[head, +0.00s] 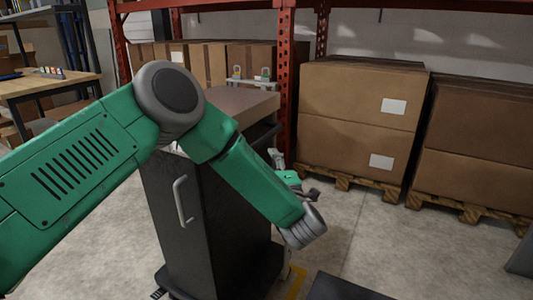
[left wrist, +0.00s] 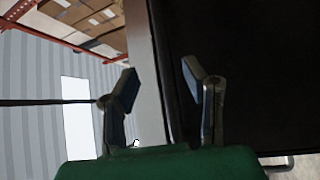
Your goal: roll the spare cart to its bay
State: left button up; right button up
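A dark cabinet-like cart (head: 165,205) with a pale vertical handle (head: 181,201) stands in the middle of the head view, on a low base. My left arm crosses in front and hides part of it. My left gripper (head: 296,175) is at the cart's right side in the head view. In the left wrist view my left gripper (left wrist: 162,85) is open, its two fingers apart. A grey strip and a dark panel (left wrist: 265,75) show beyond the fingers; I cannot tell whether they touch. My right gripper is not in view.
A yellow floor marking (head: 297,281) lies right of the cart's base. Stacked cartons (head: 355,115) on pallets stand behind to the right, beside a red rack post (head: 287,70). A wooden workbench (head: 45,82) is at the left. The floor (head: 375,235) at front right is largely clear.

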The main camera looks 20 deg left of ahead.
pick_arm(q)
jog(key=shift+v, duration=1.7)
